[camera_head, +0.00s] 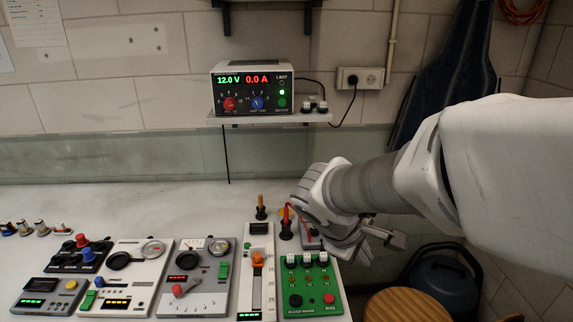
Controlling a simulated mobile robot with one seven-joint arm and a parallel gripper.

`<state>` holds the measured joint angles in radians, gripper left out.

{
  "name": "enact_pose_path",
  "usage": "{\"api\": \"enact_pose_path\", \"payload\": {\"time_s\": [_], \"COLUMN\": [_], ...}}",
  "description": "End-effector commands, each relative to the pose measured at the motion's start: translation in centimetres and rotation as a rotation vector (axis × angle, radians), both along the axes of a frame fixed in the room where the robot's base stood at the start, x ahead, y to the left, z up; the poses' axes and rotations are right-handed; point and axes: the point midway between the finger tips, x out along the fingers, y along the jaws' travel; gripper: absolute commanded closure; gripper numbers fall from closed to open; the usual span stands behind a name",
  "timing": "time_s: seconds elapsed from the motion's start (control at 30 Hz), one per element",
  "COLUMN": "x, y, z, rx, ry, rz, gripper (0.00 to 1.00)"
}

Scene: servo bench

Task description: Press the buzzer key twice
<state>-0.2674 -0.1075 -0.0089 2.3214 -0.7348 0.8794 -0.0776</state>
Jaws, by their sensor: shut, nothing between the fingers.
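A green board (309,274) lies at the right end of the bench, with white rocker switches, a black round part and a red button (329,299). Its small lettering is too blurred to read for sure, so I cannot tell if this red button is the buzzer key. My gripper (372,243) is shut and empty, above and to the right of the green board near the bench's right edge. It is apart from the red button. My gripper and wrist partly hide a small red and grey unit (309,236) behind the green board.
Several control panels (206,290) fill the front of the bench to the left. A power supply (262,91) sits on a wall shelf. A round wooden stool (405,305) stands off the right edge. The back left bench top is clear.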

Motion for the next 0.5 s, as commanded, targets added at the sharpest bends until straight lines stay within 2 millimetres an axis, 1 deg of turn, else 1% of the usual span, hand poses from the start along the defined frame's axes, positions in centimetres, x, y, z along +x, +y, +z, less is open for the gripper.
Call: {"api": "enact_pose_path", "payload": {"time_s": [0.03, 0.1, 0.2, 0.33, 0.4, 0.5], "x": [1.3, 3.1, 5.2, 7.0, 7.6, 8.1], "y": [0.5, 1.1, 2.1, 3.3, 3.7, 4.1], "z": [-2.9, -5.0, -7.6, -10.0, -10.7, -11.2], "rx": [-0.062, -0.144, -0.242, -0.329, -0.358, -0.379], "ry": [0.037, 0.072, 0.113, 0.149, 0.159, 0.167], "rz": [0.073, 0.169, 0.293, 0.408, 0.446, 0.476], "gripper": [1.0, 1.0, 1.0, 1.0, 1.0, 1.0]}}
